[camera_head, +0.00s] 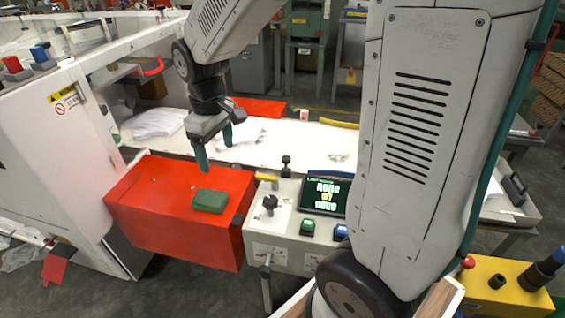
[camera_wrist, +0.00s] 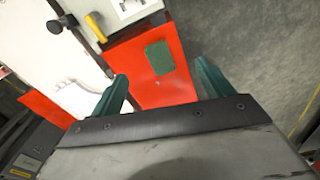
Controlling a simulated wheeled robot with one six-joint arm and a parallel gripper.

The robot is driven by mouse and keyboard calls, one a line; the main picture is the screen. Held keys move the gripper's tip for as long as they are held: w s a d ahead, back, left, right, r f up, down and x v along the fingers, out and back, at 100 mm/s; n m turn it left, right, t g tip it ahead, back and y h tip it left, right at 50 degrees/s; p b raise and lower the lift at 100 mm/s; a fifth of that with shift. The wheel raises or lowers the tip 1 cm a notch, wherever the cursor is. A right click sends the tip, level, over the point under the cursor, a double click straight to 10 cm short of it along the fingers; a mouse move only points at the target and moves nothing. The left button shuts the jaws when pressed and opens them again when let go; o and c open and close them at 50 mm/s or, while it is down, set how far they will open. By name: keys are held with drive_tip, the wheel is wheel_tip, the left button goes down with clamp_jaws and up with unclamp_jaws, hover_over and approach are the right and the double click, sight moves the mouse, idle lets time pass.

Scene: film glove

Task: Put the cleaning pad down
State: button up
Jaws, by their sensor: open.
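The cleaning pad (camera_head: 210,201) is a small dark green block. It lies on the top of a red box (camera_head: 150,213), near its right side. It also shows in the wrist view (camera_wrist: 159,57), on the red surface (camera_wrist: 150,90) and beyond the fingertips. My gripper (camera_head: 214,150) has green fingers and is above the box, apart from the pad. In the wrist view my gripper (camera_wrist: 163,80) is open, with its fingers wide apart and nothing between them.
A control panel (camera_head: 283,235) with a black knob, levers and a small display (camera_head: 325,196) stands right of the red box. A white machine bed (camera_head: 290,140) with crumpled white film (camera_head: 155,123) lies behind. A white machine cabinet (camera_head: 50,150) is at left.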

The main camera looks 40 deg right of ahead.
drive_tip(key=s+r+m, duration=0.2)
drive_tip(key=s+r, duration=0.2)
drive_tip(key=s, duration=0.7)
drive_tip(key=s+d+r+m, duration=0.1)
drive_tip(key=s+r+m, duration=0.2)
drive_tip(key=s, duration=0.8)
drive_tip(key=shift+s+d+r+t, duration=0.3)
drive_tip(key=shift+r+t, duration=0.1)
drive_tip(key=shift+r, duration=0.4)
